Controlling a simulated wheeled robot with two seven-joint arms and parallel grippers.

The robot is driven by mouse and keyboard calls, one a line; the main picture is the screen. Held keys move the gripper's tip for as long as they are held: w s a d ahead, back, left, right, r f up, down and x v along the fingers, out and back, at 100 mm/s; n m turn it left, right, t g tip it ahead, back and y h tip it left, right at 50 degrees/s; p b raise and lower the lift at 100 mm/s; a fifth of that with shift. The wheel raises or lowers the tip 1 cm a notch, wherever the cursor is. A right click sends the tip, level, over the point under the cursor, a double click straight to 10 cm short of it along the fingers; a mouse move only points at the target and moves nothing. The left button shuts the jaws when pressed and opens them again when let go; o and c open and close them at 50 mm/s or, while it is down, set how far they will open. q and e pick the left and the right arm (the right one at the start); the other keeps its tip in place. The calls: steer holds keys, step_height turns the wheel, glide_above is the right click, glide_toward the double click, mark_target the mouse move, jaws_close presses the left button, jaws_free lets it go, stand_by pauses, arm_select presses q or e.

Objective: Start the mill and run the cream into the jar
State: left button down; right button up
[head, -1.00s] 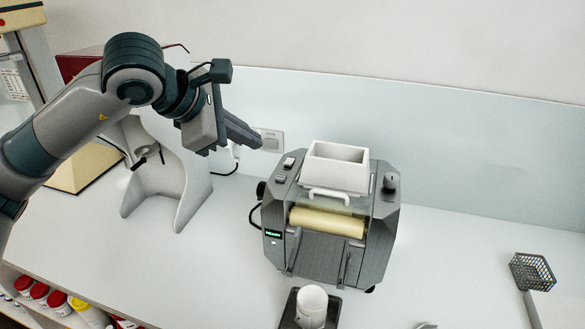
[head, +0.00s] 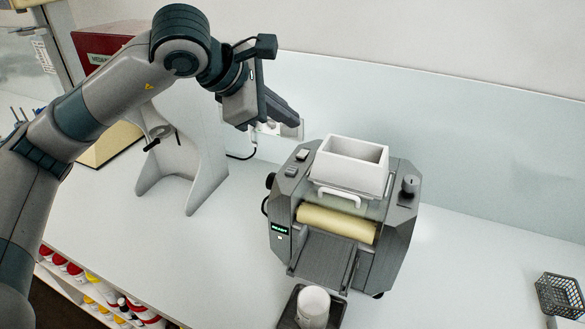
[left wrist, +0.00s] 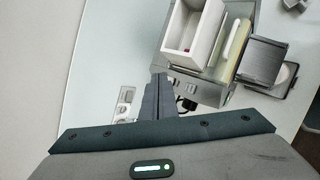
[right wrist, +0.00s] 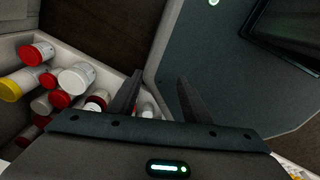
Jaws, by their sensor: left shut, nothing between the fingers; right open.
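The grey mill (head: 325,262) stands on the counter with a white hopper (head: 345,180) on top and a cream-coloured roller (head: 338,223). Its small green display (head: 280,230) is lit; the word looks like READY. Two buttons (head: 296,163) are on its top left and a knob (head: 409,185) on its top right. The white jar (head: 313,306) stands on a dark tray (head: 290,316) in front. My left gripper (head: 297,122) is shut and empty, above and behind the mill's left side; the left wrist view shows its fingertips (left wrist: 160,80) beside the mill's top edge. My right gripper (right wrist: 157,92) is open and empty.
A white curved stand (head: 190,165) is left of the mill. A wall socket (head: 290,128) and cable are behind. A wire basket (head: 560,294) stands at the far right. Several capped jars (right wrist: 60,85) fill a shelf near my right gripper.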

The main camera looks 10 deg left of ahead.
arm_select(q)
steer(key=f, duration=0.1)
glide_above(287, 172)
step_height(287, 172, down, 5)
steer(key=shift+a+r+b, duration=0.1)
steer(key=shift+b, duration=0.2)
steer(key=shift+f+b, duration=1.35)
steer(key=shift+b, duration=0.25)
arm_select(e)
steer(key=f, duration=0.1)
steer(key=d+f, duration=0.1)
steer(key=w+f, duration=0.1)
steer(key=shift+d+f, duration=0.15)
steer(key=shift+f, duration=0.25)
steer(key=shift+a, duration=0.35)
steer(key=shift+d, duration=0.35)
steer(key=shift+a, duration=0.25)
arm_select(q)
steer(key=shift+f, duration=0.1)
arm_select(e)
steer(key=shift+f, duration=0.1)
